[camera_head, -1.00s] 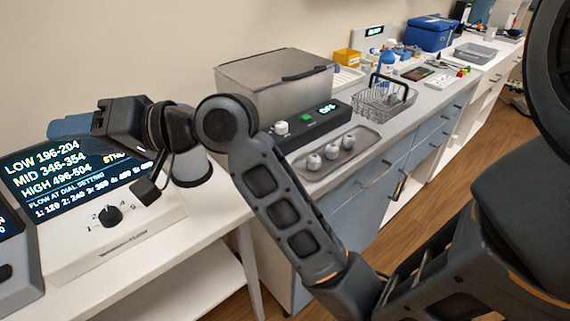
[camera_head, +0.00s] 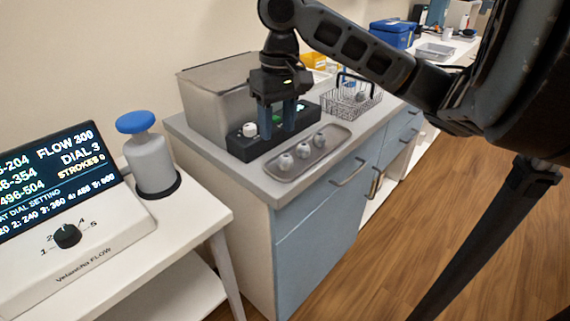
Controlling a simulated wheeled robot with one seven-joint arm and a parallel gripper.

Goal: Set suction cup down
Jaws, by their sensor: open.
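My gripper (camera_head: 277,132) hangs fingers down in front of the metal box, over its black control panel (camera_head: 246,147). The two blue fingers are apart, with nothing visible between them but the panel's green light behind. Three small pale rounded pieces (camera_head: 303,151) sit in a row on a shallow grey tray (camera_head: 340,134), just right of and nearer than the fingers. They may be suction cups, but they are too small to tell. A similar pale piece (camera_head: 361,97) shows in the wire basket (camera_head: 340,105). Whether the fingertips touch the panel cannot be told.
The lidded metal box (camera_head: 212,108) stands behind the panel. A grey bottle (camera_head: 152,163) with a blue top stands left, beside a display console (camera_head: 70,240) with a dial. A blue box (camera_head: 392,35) is farther back. The counter's near left corner is clear.

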